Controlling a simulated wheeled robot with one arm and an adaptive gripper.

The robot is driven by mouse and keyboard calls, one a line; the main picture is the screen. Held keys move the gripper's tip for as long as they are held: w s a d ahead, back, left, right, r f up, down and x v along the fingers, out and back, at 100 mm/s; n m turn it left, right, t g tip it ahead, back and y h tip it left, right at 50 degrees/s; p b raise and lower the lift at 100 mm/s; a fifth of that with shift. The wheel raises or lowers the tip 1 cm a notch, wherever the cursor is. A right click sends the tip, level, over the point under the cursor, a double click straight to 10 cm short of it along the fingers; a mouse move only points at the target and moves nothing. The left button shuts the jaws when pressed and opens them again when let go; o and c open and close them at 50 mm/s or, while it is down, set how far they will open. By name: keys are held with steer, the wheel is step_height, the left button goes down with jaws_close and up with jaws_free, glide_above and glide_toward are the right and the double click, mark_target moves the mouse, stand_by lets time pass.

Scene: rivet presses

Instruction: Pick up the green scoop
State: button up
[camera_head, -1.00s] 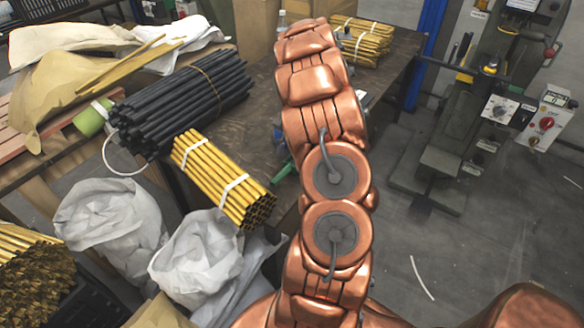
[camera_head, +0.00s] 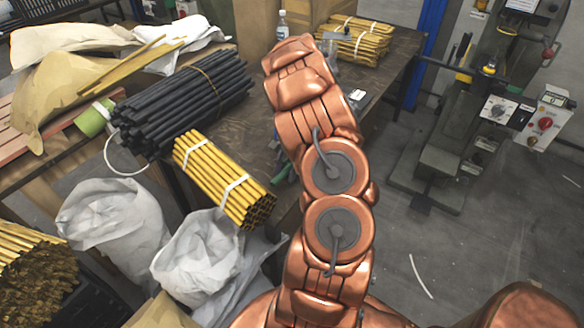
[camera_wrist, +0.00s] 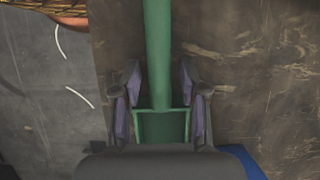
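The green scoop lies under my gripper in the wrist view. Its long handle (camera_wrist: 157,50) runs from the top of the picture down to a boxy pan (camera_wrist: 162,127). My gripper (camera_wrist: 162,92) is open, with one finger on each side of the scoop. The fingers flank the joint of handle and pan, and I cannot tell whether they touch it. The gripper body hides the near end of the pan. In the head view my arm hides the gripper, and a small green piece shows beside the arm, too covered to identify.
The worn brown table (camera_head: 253,128) carries black rods (camera_head: 180,105), yellow rods (camera_head: 220,180) tied with white bands, and a clear bottle (camera_head: 282,26). White sacks (camera_head: 195,258) stand in front. A green press (camera_head: 455,120) stands right. A blue item (camera_wrist: 240,162) shows near the gripper.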

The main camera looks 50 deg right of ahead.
jaws_close()
steer(key=shift+r, duration=0.1)
stand_by(0.3)
